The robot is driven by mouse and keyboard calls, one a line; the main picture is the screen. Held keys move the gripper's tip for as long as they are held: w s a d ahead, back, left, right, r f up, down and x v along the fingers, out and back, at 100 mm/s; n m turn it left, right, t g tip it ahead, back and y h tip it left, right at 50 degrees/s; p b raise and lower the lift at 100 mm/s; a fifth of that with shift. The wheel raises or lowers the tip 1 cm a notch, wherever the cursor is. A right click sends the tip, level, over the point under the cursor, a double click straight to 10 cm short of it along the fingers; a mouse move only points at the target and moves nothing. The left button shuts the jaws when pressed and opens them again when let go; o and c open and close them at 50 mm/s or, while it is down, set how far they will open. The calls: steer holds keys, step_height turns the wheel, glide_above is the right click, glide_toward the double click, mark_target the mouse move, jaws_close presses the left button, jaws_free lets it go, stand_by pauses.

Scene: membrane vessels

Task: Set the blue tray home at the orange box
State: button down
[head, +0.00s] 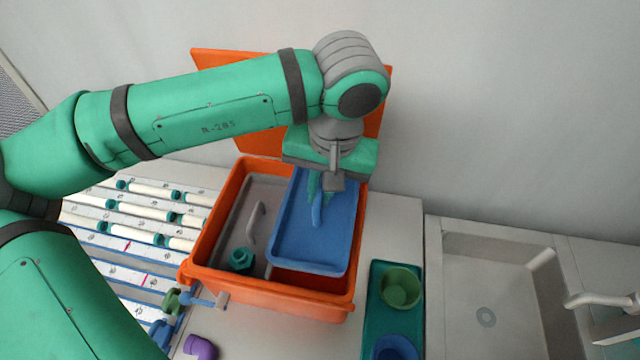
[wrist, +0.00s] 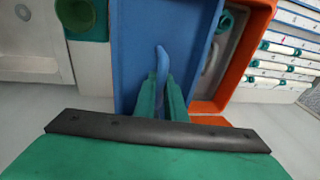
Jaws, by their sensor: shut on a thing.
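The blue tray (head: 310,245) is in the right part of the orange box (head: 235,285) in the head view, inside or just above its rim; I cannot tell whether it rests on anything. The tray has a raised blue handle in its middle. My gripper (head: 320,198) points down and is shut on that handle. The wrist view shows my green fingers (wrist: 162,98) on either side of the blue handle (wrist: 161,62). The orange box also shows there (wrist: 240,70), to the right of the blue tray (wrist: 135,45). The box's orange lid stands open behind my arm.
In the box's left part are a grey surface with a pale handle (head: 256,222) and a teal fitting (head: 241,260). A teal holder with green (head: 400,275) and blue cups stands right of the box, before a sink (head: 490,290). Racks of white tubes (head: 150,212) lie left. A purple elbow (head: 200,347) lies in front.

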step_height(320, 180, down, 12)
stand_by(2.0)
steer(key=shift+f, duration=0.4)
stand_by(0.6)
steer(key=c, duration=1.7)
jaws_free()
steer(key=shift+c, duration=0.2)
steer(key=r, duration=0.3)
steer(key=s+r, duration=0.1)
steer(key=r, duration=0.3)
steer(key=d+r, duration=0.1)
steer(key=r, duration=0.2)
steer(key=shift+s+d+r, duration=0.1)
steer(key=shift+s+r, duration=0.15)
steer(key=shift+r, duration=0.1)
